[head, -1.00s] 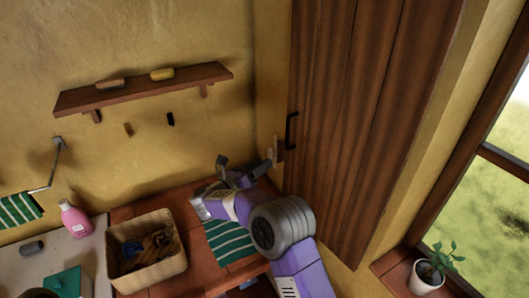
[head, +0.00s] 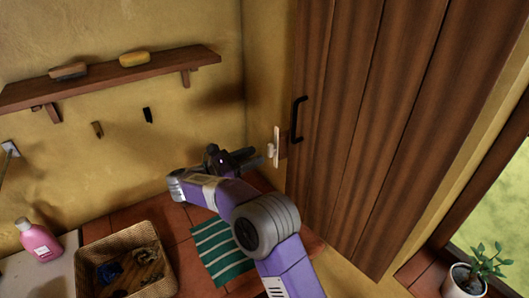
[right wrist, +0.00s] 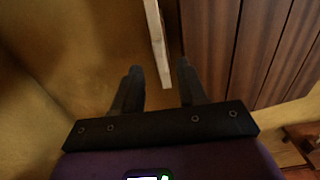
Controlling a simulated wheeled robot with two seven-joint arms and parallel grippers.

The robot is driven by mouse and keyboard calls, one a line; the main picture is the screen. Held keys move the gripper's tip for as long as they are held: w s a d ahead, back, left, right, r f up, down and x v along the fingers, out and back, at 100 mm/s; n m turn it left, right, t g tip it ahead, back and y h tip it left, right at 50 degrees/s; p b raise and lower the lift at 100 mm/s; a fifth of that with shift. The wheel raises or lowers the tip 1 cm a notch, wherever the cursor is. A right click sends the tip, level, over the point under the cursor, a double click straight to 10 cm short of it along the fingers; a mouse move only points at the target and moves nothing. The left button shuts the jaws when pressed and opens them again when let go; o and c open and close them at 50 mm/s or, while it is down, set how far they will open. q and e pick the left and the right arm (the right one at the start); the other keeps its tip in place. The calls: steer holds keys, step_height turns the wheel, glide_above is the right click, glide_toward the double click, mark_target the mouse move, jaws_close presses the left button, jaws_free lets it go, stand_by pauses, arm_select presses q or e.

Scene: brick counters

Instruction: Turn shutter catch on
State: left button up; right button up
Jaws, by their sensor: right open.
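The shutter catch (head: 275,147) is a small pale fitting on a light upright plate at the left edge of the brown wooden shutter (head: 345,130), just below and left of its black handle. My right gripper (head: 256,158) is just left of the catch, its dark fingers pointing at it. In the right wrist view the two fingers (right wrist: 160,70) are apart, with a pale strip (right wrist: 157,45), probably part of the catch, reaching down between them. I cannot tell whether the fingers touch it. My left gripper is out of view.
A shelf (head: 110,78) with two brushes hangs on the wall at left. Below are a wicker basket (head: 88,250), a pink bottle (head: 38,240) and a striped cloth (head: 222,252). A potted plant (head: 465,278) stands by the window at right.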

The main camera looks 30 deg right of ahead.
mark_target(268, 150)
steer(key=d, duration=0.5)
steer(key=shift+w+d+p, duration=0.2)
steer(key=shift+w+p, duration=0.05)
steer(key=shift+p, duration=0.15)
jaws_close()
